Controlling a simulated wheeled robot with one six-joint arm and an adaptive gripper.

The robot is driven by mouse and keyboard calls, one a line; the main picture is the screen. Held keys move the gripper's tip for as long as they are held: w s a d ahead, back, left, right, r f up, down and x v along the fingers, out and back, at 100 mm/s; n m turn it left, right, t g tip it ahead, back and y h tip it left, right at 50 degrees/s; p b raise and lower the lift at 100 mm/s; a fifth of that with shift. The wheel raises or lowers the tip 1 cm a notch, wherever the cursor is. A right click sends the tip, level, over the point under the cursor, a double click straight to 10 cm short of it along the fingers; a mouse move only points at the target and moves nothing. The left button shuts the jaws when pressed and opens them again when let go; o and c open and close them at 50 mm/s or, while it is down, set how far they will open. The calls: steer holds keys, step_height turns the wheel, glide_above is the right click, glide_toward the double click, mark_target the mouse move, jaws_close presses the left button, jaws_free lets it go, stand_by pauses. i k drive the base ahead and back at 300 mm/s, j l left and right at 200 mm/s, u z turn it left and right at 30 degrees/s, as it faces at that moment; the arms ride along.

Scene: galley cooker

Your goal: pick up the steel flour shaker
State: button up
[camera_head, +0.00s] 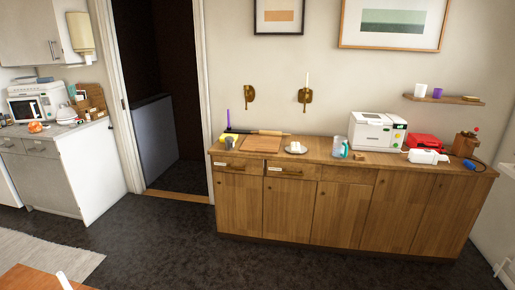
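I cannot pick out the steel flour shaker for certain at this size. A small grey, cylinder-like object (229,143) stands at the left end of the wooden sideboard (335,205), beside a yellow item; it may be the shaker, but its details are too small to tell. My gripper is not in view, so I cannot see whether it holds anything.
A table corner (32,280) is at lower left.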

mark_target(230, 143)
steer(key=i, duration=1.8)
steer(key=i+u, duration=0.1)
steer(key=i, duration=0.4)
steer(key=i+l+u, duration=0.1)
steer(key=i, duration=0.4)
steer(key=i+l+u, duration=0.1)
steer(key=i, duration=0.4)
steer(key=i+l, duration=0.2)
steer(key=i, duration=0.3)
steer(key=j+u, duration=0.05)
